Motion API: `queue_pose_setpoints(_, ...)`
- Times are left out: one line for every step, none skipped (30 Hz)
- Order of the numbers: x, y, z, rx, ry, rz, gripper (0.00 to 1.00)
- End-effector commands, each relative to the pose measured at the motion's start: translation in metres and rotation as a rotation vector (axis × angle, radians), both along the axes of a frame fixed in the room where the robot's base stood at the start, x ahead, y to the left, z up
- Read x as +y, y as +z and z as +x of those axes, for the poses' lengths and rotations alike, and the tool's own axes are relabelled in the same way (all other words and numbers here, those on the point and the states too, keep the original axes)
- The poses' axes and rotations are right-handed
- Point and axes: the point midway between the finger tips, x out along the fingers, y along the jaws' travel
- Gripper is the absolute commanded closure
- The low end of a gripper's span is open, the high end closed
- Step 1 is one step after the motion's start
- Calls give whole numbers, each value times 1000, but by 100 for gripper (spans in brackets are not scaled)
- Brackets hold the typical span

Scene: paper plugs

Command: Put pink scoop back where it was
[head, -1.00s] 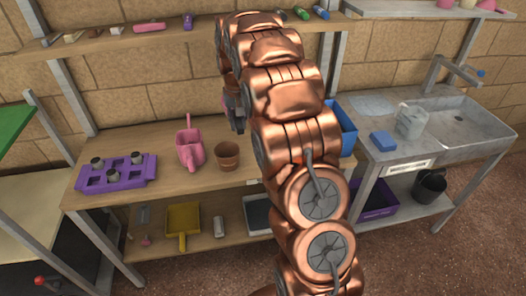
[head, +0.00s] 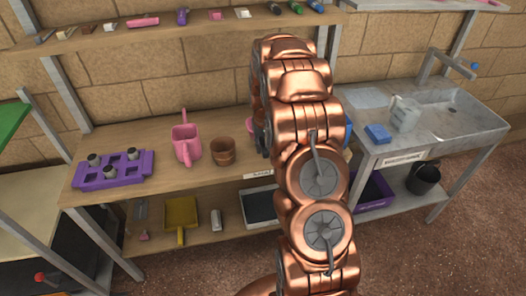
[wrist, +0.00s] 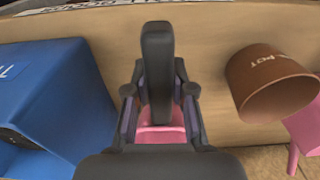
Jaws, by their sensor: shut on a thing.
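The pink scoop (wrist: 160,134) shows in the wrist view between and behind the dark fingers of my gripper (wrist: 158,105). My gripper is shut on it, over the wooden bench (wrist: 205,28). In the head view only a sliver of pink scoop (head: 250,125) shows left of my arm, and the gripper is mostly hidden behind the arm. I cannot tell whether the scoop touches the bench top. A label (head: 259,175) is on the bench's front edge below it.
A brown pot (head: 222,151) and a pink watering can (head: 186,145) stand to the left. A purple tray (head: 112,171) is farther left. A blue bin (wrist: 52,110) is close on the other side. A shelf (head: 165,32) runs above.

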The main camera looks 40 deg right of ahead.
Motion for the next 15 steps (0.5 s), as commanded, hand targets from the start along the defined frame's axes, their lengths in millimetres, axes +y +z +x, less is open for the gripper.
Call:
queue_pose_setpoints(0,-3,0,1,0,0,100)
queue_pose_setpoints(0,-6,0,1,0,0,100)
queue_pose_setpoints(0,-11,-1,2,0,1,100)
queue_pose_setpoints(0,-14,-1,3,0,1,100)
queue_pose_setpoints(0,-17,-1,3,0,1,100)
queue_pose_setpoints(0,-22,-1,3,0,1,100)
queue_pose_setpoints(0,-26,0,2,0,1,100)
queue_pose_setpoints(0,-29,0,1,0,0,100)
queue_pose_setpoints(0,-33,0,0,0,0,100)
queue_pose_setpoints(0,-35,0,-1,0,0,100)
queue_pose_setpoints(0,-36,0,-1,0,0,100)
queue_pose_setpoints(0,-37,0,-1,0,0,100)
queue_pose_setpoints(0,-37,0,-2,0,-1,100)
queue_pose_setpoints(0,-37,0,-2,0,-1,100)
queue_pose_setpoints(0,-37,0,-2,0,-1,100)
